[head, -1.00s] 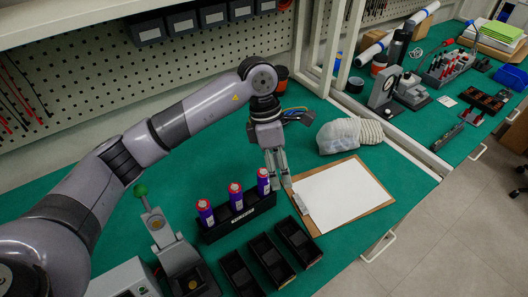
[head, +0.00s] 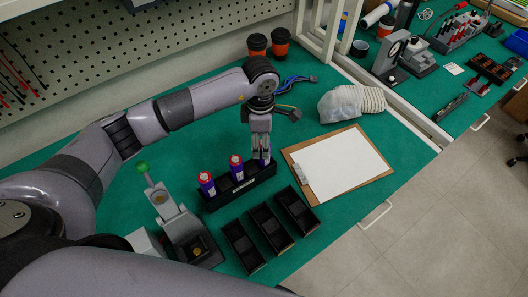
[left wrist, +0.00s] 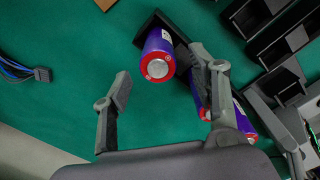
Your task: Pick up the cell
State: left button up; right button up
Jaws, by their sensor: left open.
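Three purple cells with red tops stand in a black holder (head: 240,187): a left cell (head: 207,184), a middle cell (head: 236,167) and a right cell (head: 264,158), which is mostly hidden by my left gripper. My left gripper (head: 261,155) points down over the right cell. In the left wrist view, the open fingers (left wrist: 160,62) are on either side of one cell's red and silver end (left wrist: 157,62). Gaps show beside this cell, and I cannot tell whether a finger touches it. The other cells are partly hidden behind the right finger. My right gripper is not in view.
Three black bins (head: 240,247) stand in front of the holder. A clipboard (head: 340,165) lies to the right. A fixture with a green knob (head: 143,167) is to the left.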

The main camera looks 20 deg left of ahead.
pick_arm(q)
jog(key=shift+d+f+p, duration=0.2)
jog(key=shift+f+p, duration=0.25)
jog(key=shift+f, duration=0.1)
jog(key=f, duration=0.1)
jog(key=f+p, duration=0.1)
jog(key=f, duration=0.1)
jog(key=shift+w+d+f, duration=0.1)
jog(key=shift+d+f, duration=0.15)
jog(key=shift+f, duration=0.4)
jog(key=shift+c, duration=0.3)
jog(key=shift+c, duration=1.2)
grip_shut()
jog(key=shift+w, duration=0.1)
